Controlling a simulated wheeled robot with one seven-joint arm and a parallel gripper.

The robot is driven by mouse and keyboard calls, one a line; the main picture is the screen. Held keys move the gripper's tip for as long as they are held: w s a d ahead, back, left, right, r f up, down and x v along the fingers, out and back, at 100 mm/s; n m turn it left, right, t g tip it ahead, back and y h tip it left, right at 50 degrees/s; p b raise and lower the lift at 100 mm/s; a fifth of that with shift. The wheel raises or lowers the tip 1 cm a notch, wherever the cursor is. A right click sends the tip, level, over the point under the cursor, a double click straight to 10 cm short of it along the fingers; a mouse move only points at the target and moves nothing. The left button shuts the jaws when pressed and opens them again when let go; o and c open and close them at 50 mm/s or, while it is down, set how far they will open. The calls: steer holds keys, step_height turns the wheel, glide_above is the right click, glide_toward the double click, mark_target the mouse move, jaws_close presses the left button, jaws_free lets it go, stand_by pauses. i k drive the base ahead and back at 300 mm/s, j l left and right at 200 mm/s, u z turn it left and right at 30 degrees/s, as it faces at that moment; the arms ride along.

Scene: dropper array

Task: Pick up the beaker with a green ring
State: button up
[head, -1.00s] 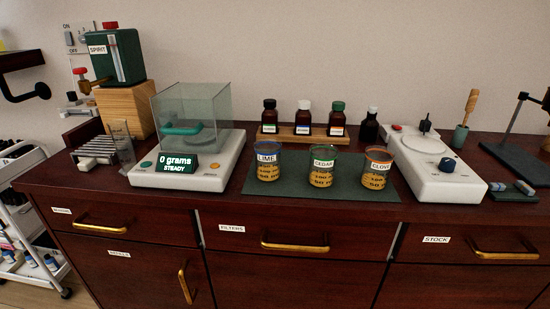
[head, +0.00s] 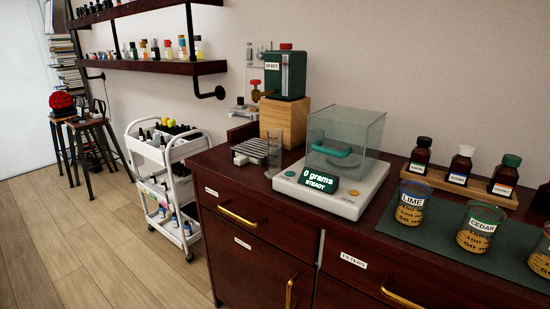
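The beaker with a green ring (head: 481,228) stands upright on a dark green mat (head: 433,240) at the right of the head view. It bears a label reading CEDAR and yellow volume marks. A blue-ringed beaker labelled LIME (head: 411,203) stands to its left. A third beaker (head: 545,246) is cut off by the right edge. My gripper is not in view.
A scale (head: 340,201) with a glass cover reads 0 grams, left of the mat. Bottles stand on a wooden rack (head: 450,187) behind the beakers. A white cart (head: 150,160) stands left of the cabinet. The wooden floor (head: 70,240) at left is clear.

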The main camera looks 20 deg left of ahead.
mark_target(481, 221)
steer(key=i+l+u, duration=0.1)
steer(key=i+u, duration=0.3)
steer(key=i+l+u, duration=0.15)
steer(key=u, duration=0.2)
steer(key=i+l+u, duration=0.25)
steer(key=u, duration=0.15)
